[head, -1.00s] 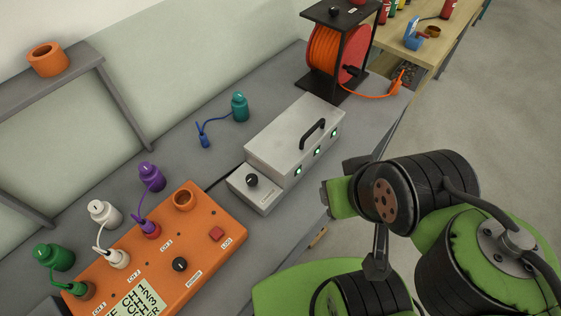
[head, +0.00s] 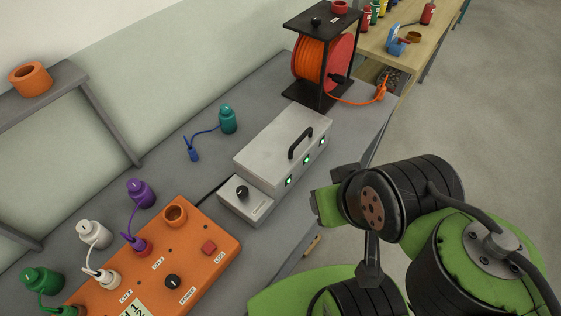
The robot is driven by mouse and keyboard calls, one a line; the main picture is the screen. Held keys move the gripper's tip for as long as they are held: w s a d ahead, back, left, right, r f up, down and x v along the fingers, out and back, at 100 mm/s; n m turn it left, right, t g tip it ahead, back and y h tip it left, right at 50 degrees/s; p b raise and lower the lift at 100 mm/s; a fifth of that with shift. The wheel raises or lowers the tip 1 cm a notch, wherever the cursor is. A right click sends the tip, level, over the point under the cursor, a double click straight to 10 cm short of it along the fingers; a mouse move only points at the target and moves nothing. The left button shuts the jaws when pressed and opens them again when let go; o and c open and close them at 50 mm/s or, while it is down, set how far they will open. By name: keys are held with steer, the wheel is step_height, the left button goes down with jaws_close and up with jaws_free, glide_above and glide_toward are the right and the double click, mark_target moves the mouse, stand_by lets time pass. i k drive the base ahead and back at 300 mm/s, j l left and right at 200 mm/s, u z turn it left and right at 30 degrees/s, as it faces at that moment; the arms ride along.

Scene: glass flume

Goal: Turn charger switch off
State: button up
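The charger (head: 268,150) is a pale grey metal box with a black handle on top and green lit lamps along its front side. It stands on the grey bench. At its near left end is a lower box (head: 258,208) with a label too small to read. A round black knob switch (head: 242,193) sits on top of this box; its pointer direction is hard to tell. My green and black arm is folded at the lower right, apart from the charger and the knob. I cannot make out my gripper's fingers. Nothing covers the knob.
An orange control box (head: 205,272) with its own black knob and red button stands close at the lower left. A cable reel (head: 325,60) stands beyond the charger. The bench edge runs between the charger and my arm.

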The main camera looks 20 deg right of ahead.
mark_target(242, 191)
steer(key=u, duration=0.7)
